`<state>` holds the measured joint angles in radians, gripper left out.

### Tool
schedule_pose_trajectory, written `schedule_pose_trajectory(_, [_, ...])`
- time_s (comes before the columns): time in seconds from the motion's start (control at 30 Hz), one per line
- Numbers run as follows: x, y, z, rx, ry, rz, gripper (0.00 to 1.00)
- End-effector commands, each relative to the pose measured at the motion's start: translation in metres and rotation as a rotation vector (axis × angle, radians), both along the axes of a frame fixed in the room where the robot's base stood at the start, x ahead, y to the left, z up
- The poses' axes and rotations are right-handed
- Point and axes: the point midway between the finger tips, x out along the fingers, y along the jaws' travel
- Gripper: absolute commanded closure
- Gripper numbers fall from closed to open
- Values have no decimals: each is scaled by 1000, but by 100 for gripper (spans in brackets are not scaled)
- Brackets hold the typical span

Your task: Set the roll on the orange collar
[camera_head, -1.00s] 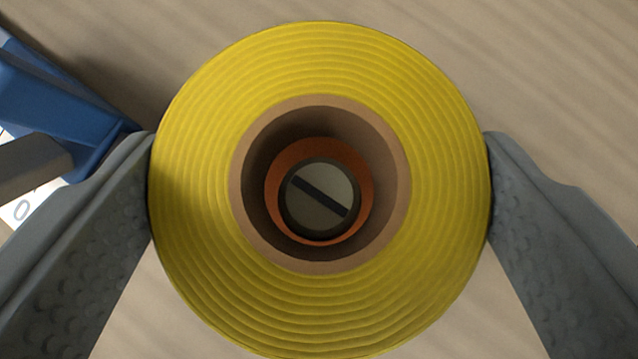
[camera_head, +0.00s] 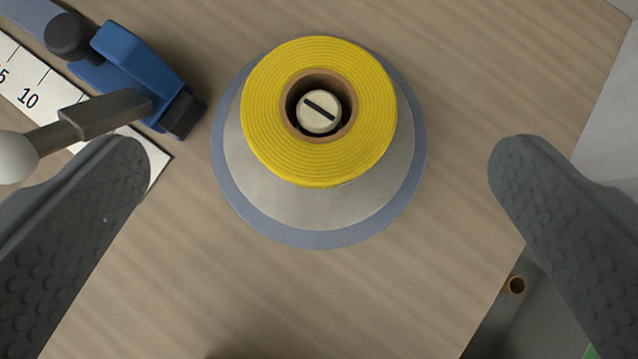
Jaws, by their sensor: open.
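The yellow roll (camera_head: 278,155) sits flat at the top of a pale grey cone-shaped stand (camera_head: 320,212), around its centre post. The post's cream top (camera_head: 320,110) with a dark slot shows inside the roll's brown core (camera_head: 347,84). The orange collar is not visible now; the roll and post cover the place. My gripper (camera_head: 318,170) is wide open and empty. Its two grey fingers are well clear of the roll, one on each side and nearer the camera.
The stand has a blue-grey round base (camera_head: 318,240) on a wooden table (camera_head: 240,300). At the upper left are a blue clamp (camera_head: 135,62), a lever with a white knob (camera_head: 15,157) and a white ruler (camera_head: 22,75). The table's edge runs along the right.

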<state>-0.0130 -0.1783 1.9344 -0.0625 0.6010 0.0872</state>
Motion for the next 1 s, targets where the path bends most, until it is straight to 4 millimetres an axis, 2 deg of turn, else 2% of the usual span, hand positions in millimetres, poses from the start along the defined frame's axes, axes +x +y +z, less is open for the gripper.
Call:
schedule_pose_trajectory(0.1, [-15, 1, 15, 0, -3, 0, 0])
schedule_pose_trajectory(0.3, [-29, 1, 30, 0, -1, 0, 0])
schedule_pose_trajectory(0.77, [-39, 1, 36, 0, -13, 1, 0])
schedule_pose_trajectory(0.87, [-55, 1, 44, 1, -52, 4, 0])
schedule_pose_trajectory(1.0, [-91, 1, 59, 3, -144, 11, 0])
